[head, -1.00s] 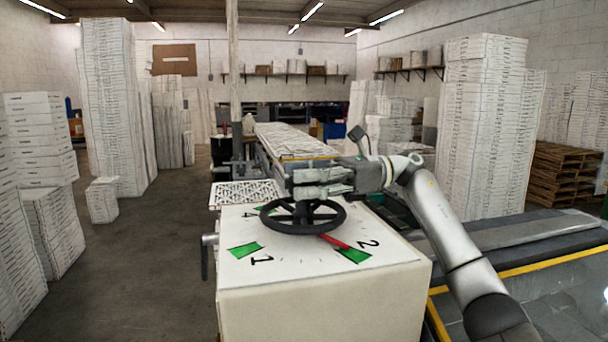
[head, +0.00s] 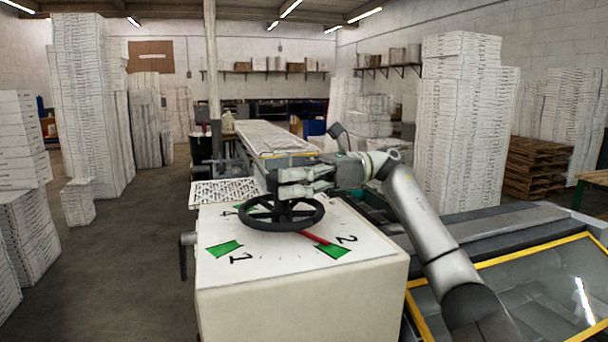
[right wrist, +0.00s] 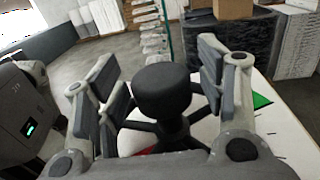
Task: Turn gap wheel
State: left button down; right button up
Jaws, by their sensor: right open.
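The black gap wheel (head: 281,212) lies flat above the white top of a box (head: 300,285). The top carries a dial with green marks (head: 334,251), the numbers 1, 2 and 4, and a red pointer (head: 316,238) directed at the green mark by 2. My right gripper (head: 278,183) is over the wheel's far side. In the right wrist view the wheel's upright black knob (right wrist: 163,90) stands between the two spread fingers, with visible gaps on both sides. The right gripper is open. My left gripper is not in view.
A side crank (head: 186,252) sticks out at the box's left. A white grate (head: 222,192) and a long conveyor (head: 272,137) lie behind it. Stacks of white boxed filters (head: 88,105) stand around. A yellow-edged glass panel (head: 530,285) is at right. Floor at left is clear.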

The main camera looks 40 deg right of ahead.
jog(key=v, duration=1.1)
jog(key=shift+s+d, duration=0.15)
jog(key=shift+d, duration=0.05)
